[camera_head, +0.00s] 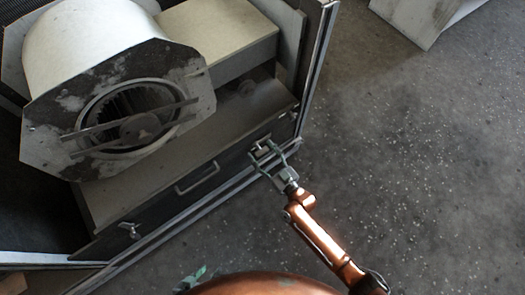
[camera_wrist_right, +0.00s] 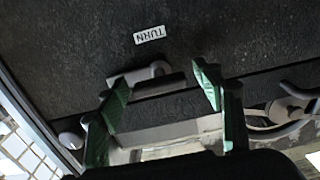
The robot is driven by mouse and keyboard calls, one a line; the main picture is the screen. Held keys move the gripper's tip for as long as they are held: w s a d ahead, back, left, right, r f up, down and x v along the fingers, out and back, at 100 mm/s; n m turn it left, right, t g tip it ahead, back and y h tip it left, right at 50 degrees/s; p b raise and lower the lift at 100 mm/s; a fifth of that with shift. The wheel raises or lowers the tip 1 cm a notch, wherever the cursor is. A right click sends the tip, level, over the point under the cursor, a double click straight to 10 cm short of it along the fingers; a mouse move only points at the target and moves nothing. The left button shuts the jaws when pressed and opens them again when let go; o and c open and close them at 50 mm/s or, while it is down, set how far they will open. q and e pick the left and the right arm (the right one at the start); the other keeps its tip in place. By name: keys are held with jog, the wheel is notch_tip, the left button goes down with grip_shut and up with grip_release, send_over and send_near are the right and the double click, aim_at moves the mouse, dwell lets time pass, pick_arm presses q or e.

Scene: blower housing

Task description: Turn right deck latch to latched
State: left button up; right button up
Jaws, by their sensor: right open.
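The right deck latch (camera_head: 262,149) is on the dark front panel below the blower, near its right end. In the right wrist view the latch (camera_wrist_right: 138,76) is a small grey bar with a rounded end, lying roughly sideways under a white "TURN" label (camera_wrist_right: 149,35). My right gripper (camera_head: 265,157) is at this latch. In the wrist view its green fingers (camera_wrist_right: 162,88) are spread, with the latch between and just beyond the tips; contact cannot be made out. Of my left gripper, only a green part (camera_head: 193,279) shows at the bottom edge, mostly hidden.
The blower housing (camera_head: 120,95) stands above the deck. A pull handle (camera_head: 197,178) is mid-panel, with the left latch (camera_head: 130,230) further left. A metal frame rail (camera_head: 314,75) borders the right side. Speckled floor (camera_head: 430,150) is open at right; a pale box (camera_head: 425,18) stands at top right.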

jog(key=shift+c, duration=0.7)
jog(key=shift+d, duration=0.1)
grip_shut()
